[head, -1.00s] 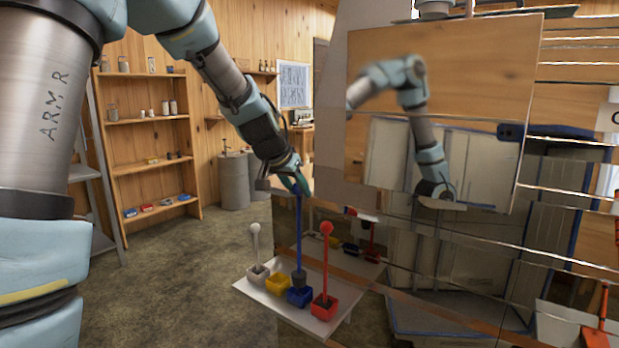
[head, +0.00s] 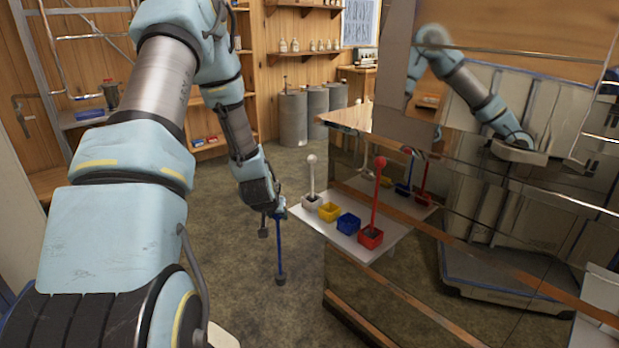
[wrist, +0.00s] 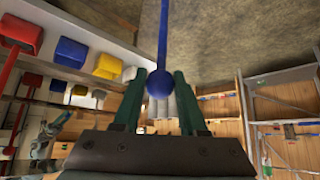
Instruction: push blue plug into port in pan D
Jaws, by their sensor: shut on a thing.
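The blue plug (head: 280,247) is a blue rod with a ball at one end and a dark tip at the other. In the head view it hangs upright from my gripper (head: 279,211), tip down, over open floor left of the shelf. In the wrist view my gripper (wrist: 159,85) is shut on its blue ball (wrist: 160,83) with green fingers. The blue socket box (head: 348,223) on the shelf stands empty, between the yellow and red boxes. Pan D and its port cannot be made out.
A white shelf (head: 393,236) sticks out from the shiny metal evaporator (head: 480,200). On it are a white plug (head: 311,175) in its box, an empty yellow box (head: 329,211) and a red plug (head: 377,200) in its box. Grey drums stand behind; floor is clear.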

